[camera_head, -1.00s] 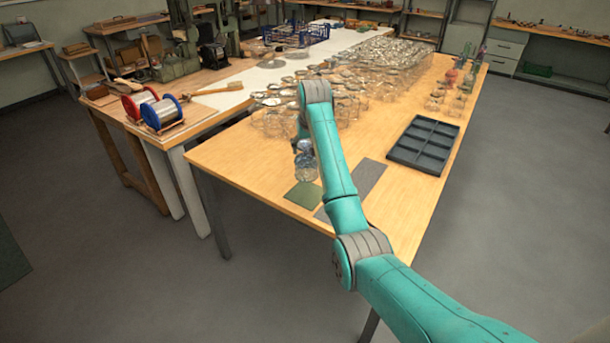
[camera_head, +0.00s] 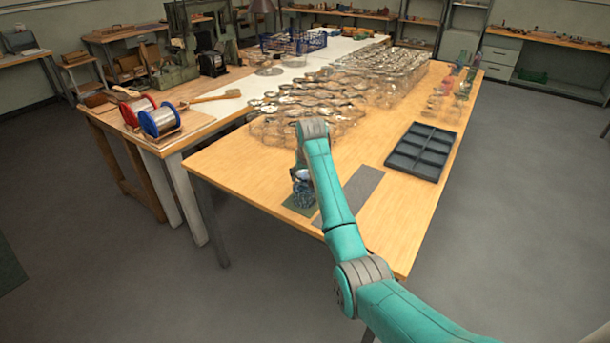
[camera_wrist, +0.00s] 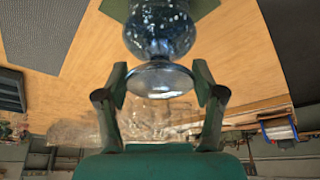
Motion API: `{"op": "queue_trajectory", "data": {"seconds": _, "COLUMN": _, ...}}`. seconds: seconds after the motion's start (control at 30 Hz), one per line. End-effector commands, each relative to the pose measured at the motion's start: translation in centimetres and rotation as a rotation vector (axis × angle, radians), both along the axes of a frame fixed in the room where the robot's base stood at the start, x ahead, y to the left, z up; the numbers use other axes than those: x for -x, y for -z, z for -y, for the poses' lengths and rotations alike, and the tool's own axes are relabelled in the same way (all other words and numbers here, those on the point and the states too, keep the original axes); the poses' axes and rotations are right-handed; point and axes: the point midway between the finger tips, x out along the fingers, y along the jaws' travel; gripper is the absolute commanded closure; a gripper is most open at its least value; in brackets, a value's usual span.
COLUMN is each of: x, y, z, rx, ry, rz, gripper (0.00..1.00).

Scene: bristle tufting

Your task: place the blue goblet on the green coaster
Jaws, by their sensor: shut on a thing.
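The blue goblet (camera_head: 303,190) is clear bluish glass with pale speckles, held upside down with its bowl below and its foot on top. In the wrist view the goblet (camera_wrist: 160,35) points its bowl away from me, over the green coaster (camera_wrist: 203,8). My gripper (camera_wrist: 160,78) is shut on the goblet, its fingers either side of the foot. In the head view the green coaster (camera_head: 298,208) lies flat near the table's front left edge, partly hidden by the goblet. I cannot tell whether the rim touches the coaster.
A dark grey strip (camera_head: 360,186) lies right of the coaster, partly behind my arm. A dark compartment tray (camera_head: 422,152) stands farther right. Many clear glasses (camera_head: 300,108) crowd the table's far left, with some coloured ones (camera_head: 447,85) at the far right. Bare wood lies between.

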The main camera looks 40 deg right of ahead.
Motion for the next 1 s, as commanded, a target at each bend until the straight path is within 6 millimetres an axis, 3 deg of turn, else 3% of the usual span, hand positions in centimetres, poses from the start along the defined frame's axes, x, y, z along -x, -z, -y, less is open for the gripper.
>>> {"op": "queue_trajectory", "data": {"seconds": 0.03, "x": 0.0, "y": 0.1, "z": 0.0, "rx": 0.0, "ry": 0.0, "rz": -0.001, "gripper": 0.27}}
{"op": "queue_trajectory", "data": {"seconds": 0.1, "x": 0.0, "y": 0.1, "z": 0.0, "rx": 0.0, "ry": 0.0, "rz": -0.001, "gripper": 0.09}}
{"op": "queue_trajectory", "data": {"seconds": 0.13, "x": 0.0, "y": 0.1, "z": 0.0, "rx": 0.0, "ry": 0.0, "rz": -0.001, "gripper": 0.07}}
{"op": "queue_trajectory", "data": {"seconds": 0.57, "x": 0.1, "y": -0.6, "z": -0.1, "rx": 0.0, "ry": 0.0, "rz": 0.0, "gripper": 0.07}}
{"op": "queue_trajectory", "data": {"seconds": 1.0, "x": 2.8, "y": -8.0, "z": -1.4, "rx": 0.001, "ry": 0.0, "rz": 0.003, "gripper": 0.07}}
